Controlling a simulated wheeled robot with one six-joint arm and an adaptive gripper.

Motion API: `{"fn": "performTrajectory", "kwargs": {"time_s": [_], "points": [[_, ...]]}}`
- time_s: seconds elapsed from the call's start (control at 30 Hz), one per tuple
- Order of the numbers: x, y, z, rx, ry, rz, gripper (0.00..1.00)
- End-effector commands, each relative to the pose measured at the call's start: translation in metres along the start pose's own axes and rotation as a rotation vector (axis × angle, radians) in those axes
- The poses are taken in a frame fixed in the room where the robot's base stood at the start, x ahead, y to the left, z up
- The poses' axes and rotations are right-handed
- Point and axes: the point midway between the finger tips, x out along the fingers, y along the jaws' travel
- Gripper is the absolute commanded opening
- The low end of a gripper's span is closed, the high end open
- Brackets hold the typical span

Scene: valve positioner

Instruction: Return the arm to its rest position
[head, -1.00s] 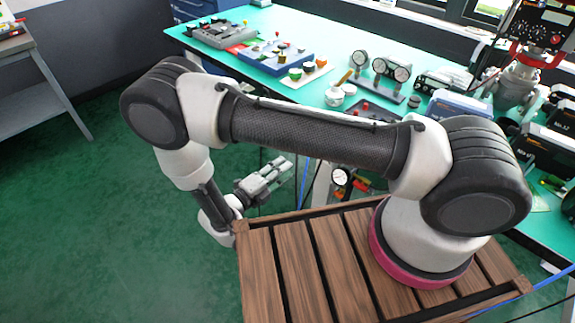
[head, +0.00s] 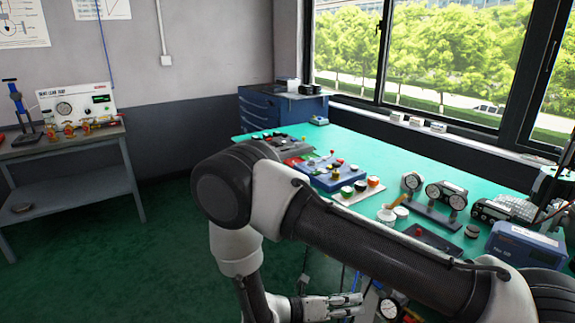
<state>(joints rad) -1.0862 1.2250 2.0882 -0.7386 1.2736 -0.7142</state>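My arm reaches across the lower middle of the head view, its elbow at the left and its upper link running down to the lower right. The forearm hangs down from the elbow. My gripper (head: 335,305) is low in the view, at the bottom edge, pointing right below the upper link. It is in front of the table's near side. Its fingers look close together, but the gap between them is too small to judge. I see nothing held in it.
The green-topped table (head: 455,165) bears a blue control box (head: 335,178), several gauges (head: 432,195) and a blue device (head: 520,250). A grey bench (head: 75,150) with a leak test panel (head: 78,105) stands at the left. A blue drawer cabinet (head: 270,108) stands at the back. Green floor between is clear.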

Motion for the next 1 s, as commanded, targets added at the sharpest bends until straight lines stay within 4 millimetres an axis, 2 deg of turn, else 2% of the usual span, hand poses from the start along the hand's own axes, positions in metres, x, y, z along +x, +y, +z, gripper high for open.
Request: {"fn": "performTrajectory", "kwargs": {"time_s": [0.5, 1.0], "points": [[0.008, -0.126, 0.08, 0.904, 0.714, -0.221, 0.3], [0.038, -0.242, 0.14, 1.578, 1.332, -0.496, 0.3]]}}
